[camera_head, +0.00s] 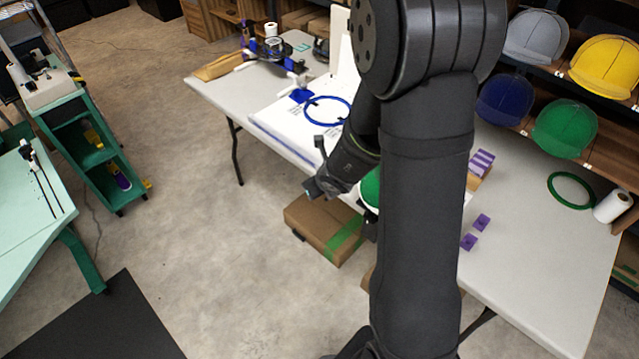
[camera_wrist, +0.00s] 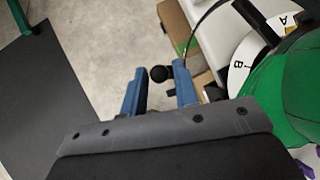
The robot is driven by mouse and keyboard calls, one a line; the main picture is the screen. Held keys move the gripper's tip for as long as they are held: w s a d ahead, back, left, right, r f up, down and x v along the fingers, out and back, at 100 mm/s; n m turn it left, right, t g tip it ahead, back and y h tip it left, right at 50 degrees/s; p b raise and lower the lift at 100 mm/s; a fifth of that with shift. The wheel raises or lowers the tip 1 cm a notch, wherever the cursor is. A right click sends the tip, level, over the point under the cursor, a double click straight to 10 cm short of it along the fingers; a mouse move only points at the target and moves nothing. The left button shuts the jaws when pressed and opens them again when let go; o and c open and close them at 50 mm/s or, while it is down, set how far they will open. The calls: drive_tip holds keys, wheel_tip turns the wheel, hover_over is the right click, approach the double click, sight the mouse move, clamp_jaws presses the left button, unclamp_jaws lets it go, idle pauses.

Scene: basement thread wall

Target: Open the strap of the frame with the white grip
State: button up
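My gripper (camera_head: 318,186) hangs at the front edge of the white table in the head view. In the wrist view, my gripper (camera_wrist: 158,70) is open, its two blue fingers apart. A black round knob (camera_wrist: 159,74) shows between the fingertips; I cannot tell whether it touches them. A green cap (camera_wrist: 284,92) is right of the fingers, beside white pieces marked A (camera_wrist: 284,20) and B (camera_wrist: 238,66). The cap (camera_head: 370,188) is mostly behind my arm in the head view. Blue frames with white parts (camera_head: 296,82) stand on the far table; no strap is clearly distinguishable.
The white table (camera_head: 560,290) runs along the wall, with a blue hoop (camera_head: 328,110), purple blocks (camera_head: 482,222), a green hoop (camera_head: 571,190) and a white spool (camera_head: 612,206). A cardboard box (camera_head: 318,226) is on the floor below.

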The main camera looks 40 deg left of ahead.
drive_tip(key=shift+r, duration=0.1)
drive_tip(key=s+d+r, duration=0.2)
drive_tip(key=s+d, duration=0.4)
drive_tip(key=d, duration=0.6)
drive_tip(key=shift+d+r, duration=0.15)
drive_tip(key=shift+d, duration=0.05)
idle(0.5)
